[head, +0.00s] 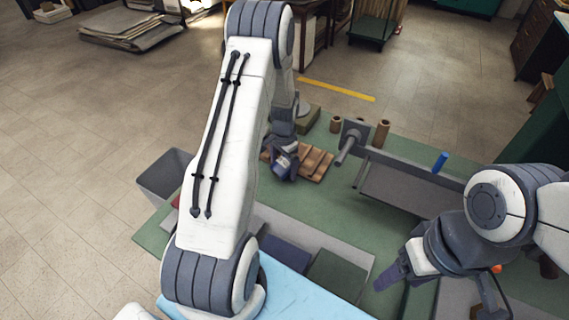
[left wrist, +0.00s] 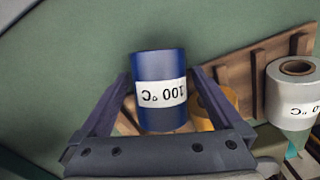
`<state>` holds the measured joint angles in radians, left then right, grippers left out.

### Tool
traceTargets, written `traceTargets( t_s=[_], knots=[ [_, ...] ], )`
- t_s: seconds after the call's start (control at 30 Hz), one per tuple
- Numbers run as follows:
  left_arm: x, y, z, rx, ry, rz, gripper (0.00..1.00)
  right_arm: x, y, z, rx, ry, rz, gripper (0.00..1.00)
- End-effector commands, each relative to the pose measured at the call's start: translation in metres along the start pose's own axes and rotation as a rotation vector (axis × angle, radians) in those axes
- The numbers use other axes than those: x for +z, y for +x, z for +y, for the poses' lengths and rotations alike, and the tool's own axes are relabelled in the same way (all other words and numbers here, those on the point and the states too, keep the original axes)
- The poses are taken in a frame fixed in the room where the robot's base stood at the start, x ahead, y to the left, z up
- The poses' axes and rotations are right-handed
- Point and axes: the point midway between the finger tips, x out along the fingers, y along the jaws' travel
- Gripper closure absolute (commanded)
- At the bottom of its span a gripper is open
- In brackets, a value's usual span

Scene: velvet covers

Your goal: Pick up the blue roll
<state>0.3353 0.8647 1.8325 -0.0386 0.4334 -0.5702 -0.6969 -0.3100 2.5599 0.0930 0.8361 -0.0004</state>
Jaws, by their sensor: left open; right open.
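In the head view my left gripper (head: 284,172) is down at the wooden slatted rack (head: 316,163) and largely hides the roll. My right gripper (head: 398,272) is open and empty over the near right of the bench.
A yellow-orange roll (left wrist: 222,108) and a white labelled roll (left wrist: 295,92) are to the right in the wrist view. A grey machine with a bar (head: 405,187) and a small blue cylinder (head: 440,162) are on the right. A grey bin (head: 166,172) stands at the left edge.

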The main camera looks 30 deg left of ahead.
Motion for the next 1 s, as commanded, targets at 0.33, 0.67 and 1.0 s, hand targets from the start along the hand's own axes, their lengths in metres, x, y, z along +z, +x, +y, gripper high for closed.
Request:
traceTargets(
  t_s=[0.33, 0.67, 1.0],
  knots=[
    [0.0, 0.001, 0.0, 0.0, 0.0, 0.0, 0.46, 0.0, 0.0, 0.0, 0.0, 0.0, 0.0, 0.36],
    [0.0, 0.0, -0.001, -0.001, -0.001, 0.001, 0.91, 0.0, 0.0, 0.0, 0.0, 0.0, 0.0, 0.36],
    [-0.001, -0.051, -0.002, -0.004, -0.001, 0.005, 0.91, 0.001, 0.009, 0.001, 0.0, 0.0, 0.0, 0.36]
  ],
)
